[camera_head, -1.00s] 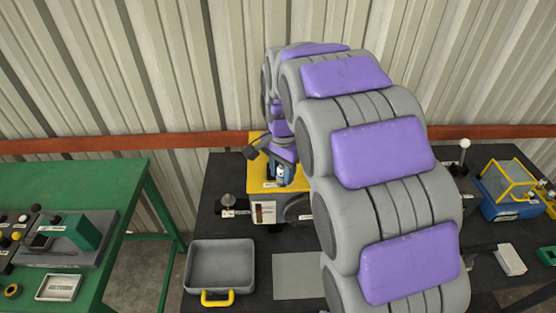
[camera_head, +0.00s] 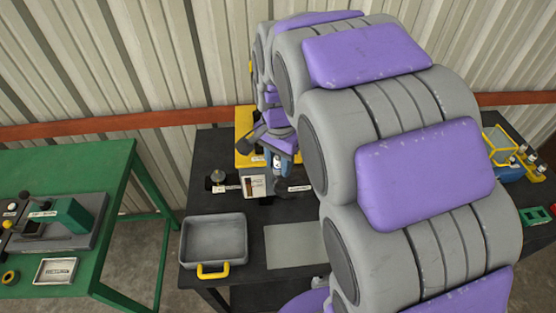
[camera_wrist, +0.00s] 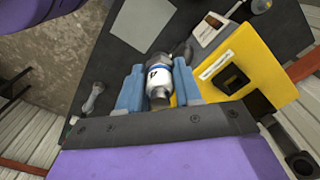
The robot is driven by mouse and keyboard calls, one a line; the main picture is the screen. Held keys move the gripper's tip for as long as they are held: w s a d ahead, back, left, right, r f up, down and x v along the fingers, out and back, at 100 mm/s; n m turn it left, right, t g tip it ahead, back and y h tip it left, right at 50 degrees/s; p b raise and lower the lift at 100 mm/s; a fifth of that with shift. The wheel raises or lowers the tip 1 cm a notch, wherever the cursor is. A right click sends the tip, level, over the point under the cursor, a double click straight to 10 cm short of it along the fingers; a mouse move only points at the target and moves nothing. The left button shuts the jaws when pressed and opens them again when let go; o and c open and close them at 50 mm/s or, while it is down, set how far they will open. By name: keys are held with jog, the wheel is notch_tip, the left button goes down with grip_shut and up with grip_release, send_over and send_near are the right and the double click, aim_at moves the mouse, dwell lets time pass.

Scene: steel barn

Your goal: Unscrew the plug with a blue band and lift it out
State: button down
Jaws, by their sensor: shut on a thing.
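The plug with a blue band (camera_wrist: 159,76) is white and silver and sits between the two blue fingers of my gripper (camera_wrist: 158,88) in the wrist view. The fingers are shut on it. In the head view the plug (camera_head: 277,160) shows as a small white and blue shape in my gripper (camera_head: 278,157), near the right front of the yellow-topped box (camera_head: 244,128). In the wrist view the yellow top (camera_wrist: 250,60) lies to the right of the plug, apart from it. The plug's far end is hidden.
An empty grey tray (camera_head: 213,214) with a yellow handle stands at the table's front left. A bare grey mat (camera_head: 292,246) lies to its right. A green table (camera_head: 100,170) stands farther left. A yellow-framed blue crate (camera_head: 508,160) is at the right, partly behind my arm.

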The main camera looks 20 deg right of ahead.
jog(key=shift+r+p, duration=1.05)
jog(key=shift+r, duration=1.35)
